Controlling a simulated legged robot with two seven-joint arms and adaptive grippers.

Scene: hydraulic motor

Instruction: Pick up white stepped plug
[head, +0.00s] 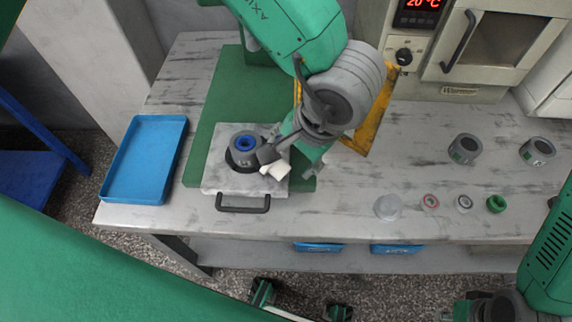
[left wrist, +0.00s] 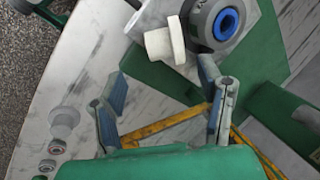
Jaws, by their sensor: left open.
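A red-centred ring (head: 430,202), grey ring (head: 464,204) and green ring (head: 496,204) stand right of the plug. A blue tray (head: 145,160) is at left.

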